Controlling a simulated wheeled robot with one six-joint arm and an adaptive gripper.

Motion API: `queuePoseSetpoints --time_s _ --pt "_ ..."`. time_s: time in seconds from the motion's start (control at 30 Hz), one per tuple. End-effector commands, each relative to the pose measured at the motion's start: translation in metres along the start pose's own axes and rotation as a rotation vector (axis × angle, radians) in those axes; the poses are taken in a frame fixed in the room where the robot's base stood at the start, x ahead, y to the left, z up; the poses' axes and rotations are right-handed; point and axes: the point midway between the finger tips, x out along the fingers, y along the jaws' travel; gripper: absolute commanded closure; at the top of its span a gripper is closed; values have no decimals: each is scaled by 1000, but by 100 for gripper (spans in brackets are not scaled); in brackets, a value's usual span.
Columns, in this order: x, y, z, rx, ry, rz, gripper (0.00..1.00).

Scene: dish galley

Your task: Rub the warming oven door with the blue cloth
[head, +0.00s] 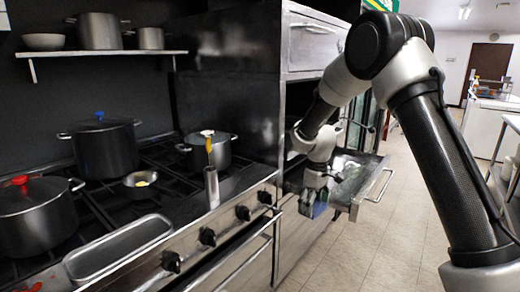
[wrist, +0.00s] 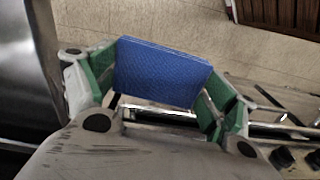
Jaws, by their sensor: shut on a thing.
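The blue cloth (wrist: 165,70) is a flat, folded pad held between the green finger pads of my gripper (wrist: 160,88) in the wrist view. In the head view, my gripper (head: 316,200) points downward, with a bit of the blue cloth (head: 320,210) at its tip. The warming oven door (head: 362,168) appears as an open, roughly level metal panel with a bar handle at its outer edge. My gripper is at the near side of this door. I cannot tell whether the cloth touches it. My arm hides part of the oven front.
The stove (head: 240,185) with knobs and rail handle lies to the left. It carries a dark pot (head: 105,150), a red-knobbed pot (head: 38,225) and a steel pot (head: 212,155). Tiled floor (head: 350,250) is open in the aisle. A white counter (head: 490,125) stands at right.

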Motion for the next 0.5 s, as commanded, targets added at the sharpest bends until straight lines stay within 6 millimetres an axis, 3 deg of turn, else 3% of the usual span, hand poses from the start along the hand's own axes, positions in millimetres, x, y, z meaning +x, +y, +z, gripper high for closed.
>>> queuePoseSetpoints --time_s 0.27,0.37,0.5 --pt "15 -2 14 272 -1 -1 41" --pt "25 0 31 421 -2 -1 41" --pt "39 5 68 647 -4 -1 41"
